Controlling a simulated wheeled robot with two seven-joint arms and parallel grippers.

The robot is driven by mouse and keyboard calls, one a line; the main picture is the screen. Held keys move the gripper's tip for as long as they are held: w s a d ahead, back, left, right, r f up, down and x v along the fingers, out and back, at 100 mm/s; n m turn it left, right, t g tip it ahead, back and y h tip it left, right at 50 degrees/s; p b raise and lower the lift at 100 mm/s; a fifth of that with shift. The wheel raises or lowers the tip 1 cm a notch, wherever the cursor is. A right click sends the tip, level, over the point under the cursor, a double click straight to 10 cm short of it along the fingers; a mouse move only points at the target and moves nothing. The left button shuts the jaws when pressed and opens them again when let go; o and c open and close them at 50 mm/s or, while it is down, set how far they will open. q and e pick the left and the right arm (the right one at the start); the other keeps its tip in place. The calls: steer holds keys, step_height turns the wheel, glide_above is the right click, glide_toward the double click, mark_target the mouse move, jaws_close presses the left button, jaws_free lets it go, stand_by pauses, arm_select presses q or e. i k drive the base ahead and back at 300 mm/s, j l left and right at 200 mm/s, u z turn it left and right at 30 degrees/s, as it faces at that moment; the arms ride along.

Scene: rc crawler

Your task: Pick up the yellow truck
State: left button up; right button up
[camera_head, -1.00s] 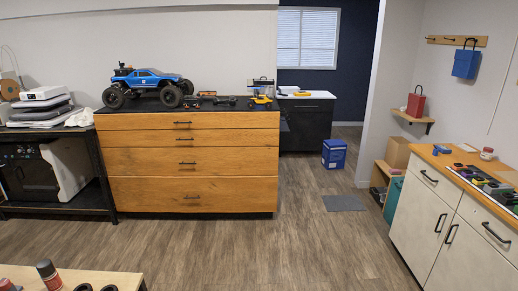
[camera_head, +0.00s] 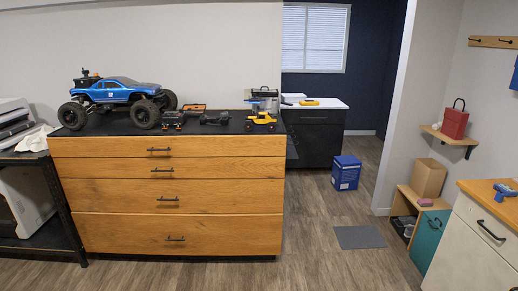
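A small yellow truck (camera_head: 261,121) with dark wheels stands on the dark top of the wooden drawer cabinet (camera_head: 167,181), near its right end. A grey and clear box-like object stands close behind it. Neither of my grippers shows in the head view, so nothing of mine is near the truck in the picture.
A large blue RC crawler (camera_head: 114,96) stands on the same top at the left, with small dark objects (camera_head: 215,118) between it and the truck. A blue box (camera_head: 346,173) and grey mat (camera_head: 360,237) lie on the floor at right. Floor before the cabinet is clear.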

mark_target(258, 121)
steer(key=i, duration=1.45)
steer(key=i+j+u, duration=0.1)
steer(key=i+u, duration=0.2)
steer(key=i, duration=0.65)
